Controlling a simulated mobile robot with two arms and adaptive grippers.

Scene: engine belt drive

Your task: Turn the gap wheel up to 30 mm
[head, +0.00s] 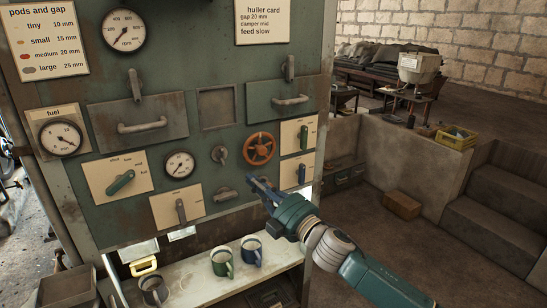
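A round orange-red handwheel (259,149), the only wheel on the green panel (225,75), sits on its lower right part. A small round gauge (179,164) is to the left of the wheel; its scale is too small to read. My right gripper (262,187) is in front of the panel, just below the wheel in the picture, and seems apart from it. Its dark fingers point up and left and hold nothing that I can see. How far apart they are is unclear. My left gripper is out of view.
A huller card (263,21) reads gap 20 mm. A pods and gap card (45,40) lists sizes. Mugs (221,262) stand on the shelf (200,284) below.

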